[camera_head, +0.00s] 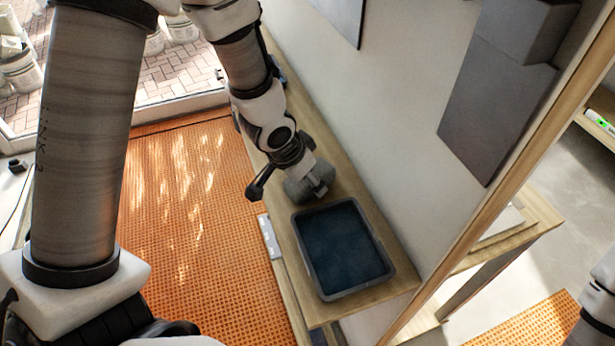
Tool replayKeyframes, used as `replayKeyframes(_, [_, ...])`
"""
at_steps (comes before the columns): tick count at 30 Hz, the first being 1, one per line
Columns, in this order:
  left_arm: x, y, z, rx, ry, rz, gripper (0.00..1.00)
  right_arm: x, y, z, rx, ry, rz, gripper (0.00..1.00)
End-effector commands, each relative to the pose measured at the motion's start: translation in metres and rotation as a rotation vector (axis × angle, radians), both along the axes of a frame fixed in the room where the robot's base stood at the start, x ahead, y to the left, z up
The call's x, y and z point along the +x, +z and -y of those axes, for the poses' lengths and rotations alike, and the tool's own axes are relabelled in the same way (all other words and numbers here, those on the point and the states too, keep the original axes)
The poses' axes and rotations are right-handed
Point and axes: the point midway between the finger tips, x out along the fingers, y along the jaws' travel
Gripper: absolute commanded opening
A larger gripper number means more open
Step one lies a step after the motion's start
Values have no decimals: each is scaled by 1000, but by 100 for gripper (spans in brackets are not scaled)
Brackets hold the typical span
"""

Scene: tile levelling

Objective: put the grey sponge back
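The grey sponge (299,191) lies on the wooden ledge just behind the dark tub, partly hidden by my gripper. My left gripper (288,190) reaches down over it. Its fingers are spread wide: the black finger stands left of the sponge with a gap, and the other overlaps the sponge's right end. Whether that finger touches the sponge I cannot tell. The rectangular dark grey tub (300,254) holds something dark blue, which looks like water. My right gripper is out of view; only part of my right arm shows at the right edge.
The narrow wooden ledge (376,298) runs along a pale wall (395,120) carrying dark grey tiles (490,110). A wooden upright (530,120) stands to the right. Orange perforated matting (190,220) covers the floor at left. Buckets (20,72) stand outside at top left.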

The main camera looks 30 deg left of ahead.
Motion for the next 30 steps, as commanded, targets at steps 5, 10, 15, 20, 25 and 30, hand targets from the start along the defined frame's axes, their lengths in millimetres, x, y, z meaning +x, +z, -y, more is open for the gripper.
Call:
replayKeyframes(5, [0, 1, 0, 0, 0, 1, 67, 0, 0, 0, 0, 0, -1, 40])
replayKeyframes(10, [-4, 17, -2, -1, 1, 4, 67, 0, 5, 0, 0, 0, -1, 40])
replayKeyframes(15, [-19, 58, -7, -2, 1, 5, 67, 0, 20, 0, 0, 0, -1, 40])
replayKeyframes(20, [-34, 94, -11, -1, 0, 4, 67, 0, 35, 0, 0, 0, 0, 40])
replayKeyframes(25, [-42, 111, -14, -1, 1, 3, 67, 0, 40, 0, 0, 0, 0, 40])
replayKeyframes(30, [-44, 111, -15, 0, 0, 1, 67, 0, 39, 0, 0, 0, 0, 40])
